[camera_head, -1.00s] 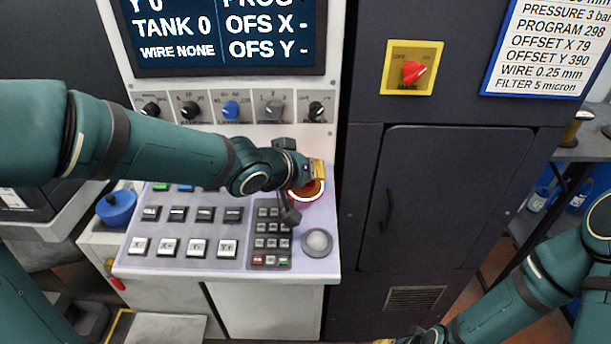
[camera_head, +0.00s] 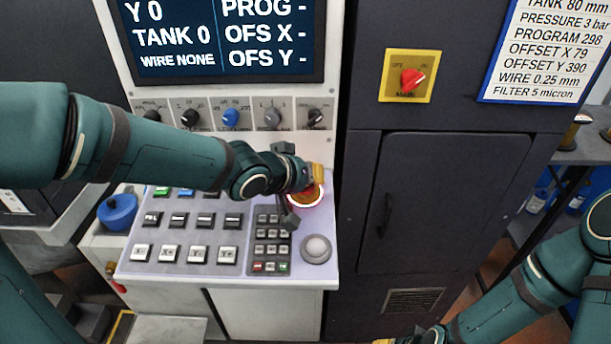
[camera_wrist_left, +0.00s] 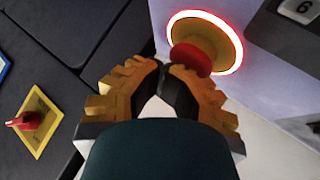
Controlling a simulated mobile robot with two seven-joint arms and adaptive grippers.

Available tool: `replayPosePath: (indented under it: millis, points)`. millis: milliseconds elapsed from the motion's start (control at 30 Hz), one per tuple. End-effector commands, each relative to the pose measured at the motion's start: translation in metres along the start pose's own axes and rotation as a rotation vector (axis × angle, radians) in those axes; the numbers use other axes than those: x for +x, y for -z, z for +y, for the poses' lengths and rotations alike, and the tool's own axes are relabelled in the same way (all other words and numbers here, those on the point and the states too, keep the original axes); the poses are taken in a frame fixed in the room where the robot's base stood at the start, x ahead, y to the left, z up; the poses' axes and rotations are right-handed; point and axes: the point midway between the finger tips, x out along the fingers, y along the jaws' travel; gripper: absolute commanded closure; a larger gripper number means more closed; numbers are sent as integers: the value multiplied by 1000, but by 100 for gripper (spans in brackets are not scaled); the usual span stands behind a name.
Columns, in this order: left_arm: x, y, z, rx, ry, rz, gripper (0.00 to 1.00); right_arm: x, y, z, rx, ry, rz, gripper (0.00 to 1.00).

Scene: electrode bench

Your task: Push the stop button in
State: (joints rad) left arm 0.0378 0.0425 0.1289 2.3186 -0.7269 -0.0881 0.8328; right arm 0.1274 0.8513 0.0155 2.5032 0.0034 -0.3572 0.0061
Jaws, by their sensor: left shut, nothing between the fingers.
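The stop button has a red head and a yellow collar inside a glowing red-white ring. In the head view the stop button (camera_head: 308,200) is on the right of the sloping control panel, partly hidden by my left gripper (camera_head: 315,179). In the left wrist view the stop button (camera_wrist_left: 192,60) stands proud of the panel, just beyond the fingertips. My left gripper (camera_wrist_left: 161,70) is shut and empty, its tips very close to the red head; I cannot tell whether they touch. My right gripper (camera_head: 408,339) is only partly in view at the bottom edge, its jaws unclear.
A keypad (camera_head: 270,242) and a grey trackball (camera_head: 316,248) lie below the stop button. A row of knobs (camera_head: 231,117) is above. A dark cabinet (camera_head: 455,200) with a red main switch (camera_head: 410,78) stands to the right.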

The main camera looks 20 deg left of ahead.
Motion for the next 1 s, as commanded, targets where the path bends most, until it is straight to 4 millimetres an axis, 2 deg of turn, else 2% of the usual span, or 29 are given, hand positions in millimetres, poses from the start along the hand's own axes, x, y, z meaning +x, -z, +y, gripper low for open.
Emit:
replayPosePath:
  millis: [33,500,1000]
  points:
    - [-4,-3,-4,-9,18,-21,100,-7,1,-3,0,0,0,53]
    - [-33,21,22,-2,8,-10,100,-42,4,-16,0,0,0,53]
    - [-33,22,23,0,5,-7,100,-41,4,-16,0,0,0,53]
